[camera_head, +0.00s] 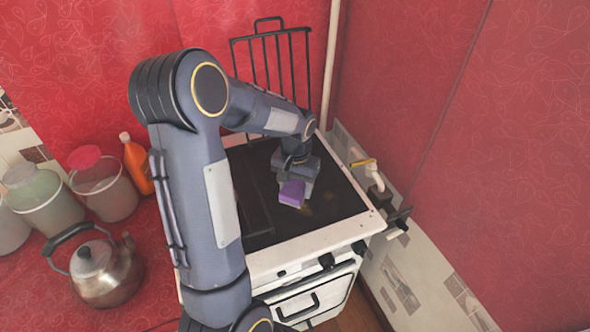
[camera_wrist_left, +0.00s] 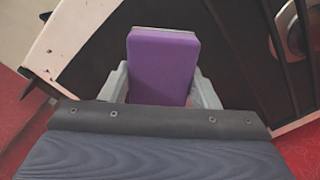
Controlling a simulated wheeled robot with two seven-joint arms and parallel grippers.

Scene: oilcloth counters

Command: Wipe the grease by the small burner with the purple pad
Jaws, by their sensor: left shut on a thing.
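The purple pad (camera_head: 292,194) is held in my left gripper (camera_head: 296,183) over the dark stove top. In the left wrist view the purple pad (camera_wrist_left: 163,66) sits between the two grey fingers of the left gripper (camera_wrist_left: 163,84), which are shut on it. A faint brownish grease patch (camera_head: 327,205) shows on the stove top just right of the pad. I cannot tell whether the pad touches the surface. A round burner (camera_wrist_left: 291,30) shows at the upper right in the left wrist view. My left arm hides part of the stove. My right gripper is not in view.
The white stove (camera_head: 310,240) has knobs and an oven handle at its front. A black rack (camera_head: 273,55) stands upright behind it. A kettle (camera_head: 104,270), glass jars (camera_head: 103,187) and an orange bottle (camera_head: 137,165) stand on the red counter at left. A pipe with a yellow-handled valve (camera_head: 365,163) is at right.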

